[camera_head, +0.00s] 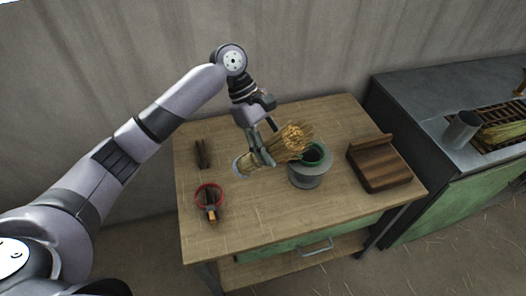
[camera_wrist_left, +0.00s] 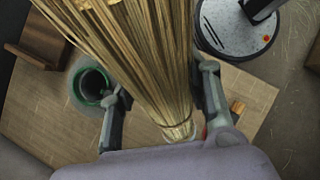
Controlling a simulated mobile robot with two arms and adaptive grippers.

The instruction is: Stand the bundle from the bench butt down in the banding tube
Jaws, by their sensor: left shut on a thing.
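The straw bundle (camera_head: 293,138) is in my left gripper (camera_head: 264,156), above the wooden table, lying over at a slant. Its loose, splayed end points right and rises toward the banding tube; its other end is at the left. The left wrist view shows the bundle (camera_wrist_left: 135,45) running between the two fingers of the left gripper (camera_wrist_left: 165,95), with a thin band near its lower end. The banding tube (camera_head: 309,180) is a grey pot with a green rim, just right of the gripper. Its dark mouth also shows in the wrist view (camera_wrist_left: 88,101). My right gripper is not in view.
A brown wooden block (camera_head: 378,166) stands right of the tube. A red ring (camera_head: 209,187) with a handled tool and a dark item (camera_head: 202,154) lie at the left. The side bench (camera_head: 440,110) holds a grey cup (camera_head: 461,130) and more straw (camera_head: 503,132). The table front is clear.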

